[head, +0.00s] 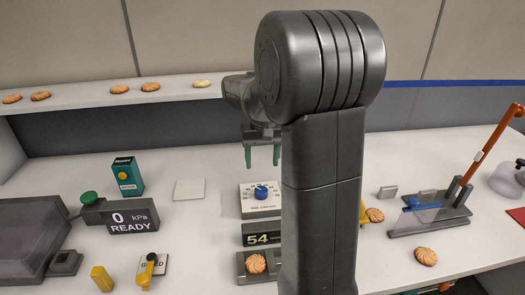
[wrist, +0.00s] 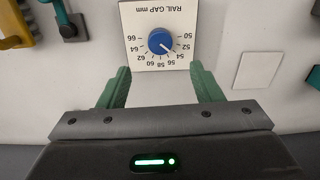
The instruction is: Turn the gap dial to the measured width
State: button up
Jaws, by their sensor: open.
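The gap dial is a blue knob (wrist: 161,41) on a white plate marked RAIL GAP mm (wrist: 143,18), upside down in the wrist view. Its white pointer aims down and right, close to the 54 mark. In the head view the knob (head: 261,191) sits on its plate behind a dark display (head: 280,228) reading 54. A biscuit (head: 256,263) lies on the dark holder in front of the display. My gripper (head: 262,156) is open and empty above the dial. In the wrist view its green fingers (wrist: 161,84) stand apart, on either side below the knob, not touching it.
A pressure display (head: 132,221) reading 0 kPa READY and a teal box (head: 128,176) stand left of the dial. A pale square (head: 189,189) lies between. A shelf (head: 180,91) with several biscuits runs behind. My arm hides the counter just right of the dial.

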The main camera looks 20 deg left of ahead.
aim_at(261, 190)
jog(key=shift+r, duration=1.5)
jog(key=shift+f, duration=0.1)
notch_tip(261, 190, down, 14)
jog(key=shift+s+a+r, duration=0.1)
jog(key=shift+r, duration=0.05)
jog(key=shift+r, duration=0.15)
